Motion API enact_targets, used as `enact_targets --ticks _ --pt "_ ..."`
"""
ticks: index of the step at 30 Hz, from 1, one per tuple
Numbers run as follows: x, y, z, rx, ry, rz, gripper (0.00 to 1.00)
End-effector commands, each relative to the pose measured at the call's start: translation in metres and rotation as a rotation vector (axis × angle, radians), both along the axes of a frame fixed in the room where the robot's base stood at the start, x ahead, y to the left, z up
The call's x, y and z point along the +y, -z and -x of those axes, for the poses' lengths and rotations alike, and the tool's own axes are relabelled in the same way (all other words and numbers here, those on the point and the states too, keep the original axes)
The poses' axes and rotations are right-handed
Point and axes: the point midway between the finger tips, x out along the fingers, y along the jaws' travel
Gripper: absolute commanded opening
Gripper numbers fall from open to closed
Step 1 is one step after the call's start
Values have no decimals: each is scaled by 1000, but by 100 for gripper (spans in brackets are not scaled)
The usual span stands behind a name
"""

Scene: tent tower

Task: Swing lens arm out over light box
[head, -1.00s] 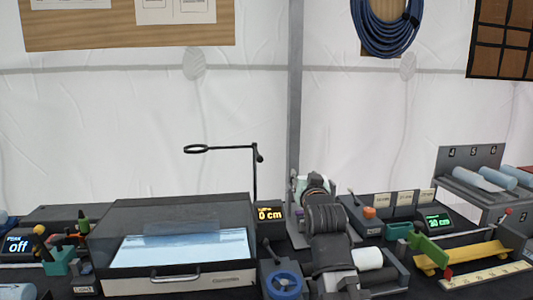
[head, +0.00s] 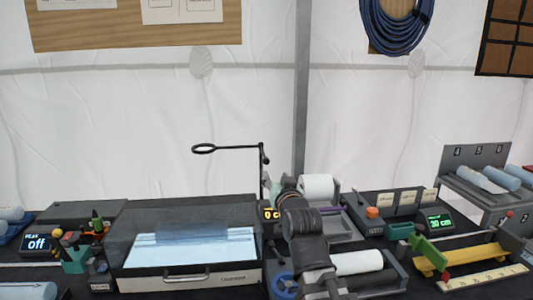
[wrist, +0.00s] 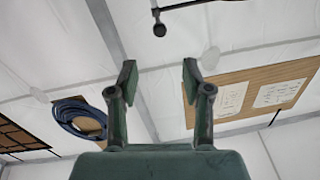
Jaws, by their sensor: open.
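The lens arm has a black ring (head: 204,149) on a thin horizontal bar, carried by an upright post (head: 262,172) behind the right end of the light box. The bar points left, high above the box's back; how far the ring reaches over it I cannot tell. The light box (head: 190,282) has a lit white top, a dark clear hood and a front handle. In the wrist view my gripper (wrist: 158,82) is open and empty, pointing up. Part of the lens arm, a black bar with a knob (wrist: 160,29), shows beyond the fingertips, apart from them.
A small amber display (head: 271,214) stands by the post, partly hidden by my arm. White rolls (head: 318,187) lie right of my arm. A blue handwheel (head: 283,286) is at the front. A display reading off (head: 37,243) stands left.

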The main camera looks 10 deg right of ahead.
Motion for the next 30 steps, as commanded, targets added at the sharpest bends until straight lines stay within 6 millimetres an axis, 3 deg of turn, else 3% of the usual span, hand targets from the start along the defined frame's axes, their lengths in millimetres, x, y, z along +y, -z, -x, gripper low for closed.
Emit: enact_targets --ticks 17,21,30 --pt "0 -5 -21 2 2 0 50" --pt "0 -3 -54 2 2 0 50" --pt "1 -1 -106 2 1 0 50"
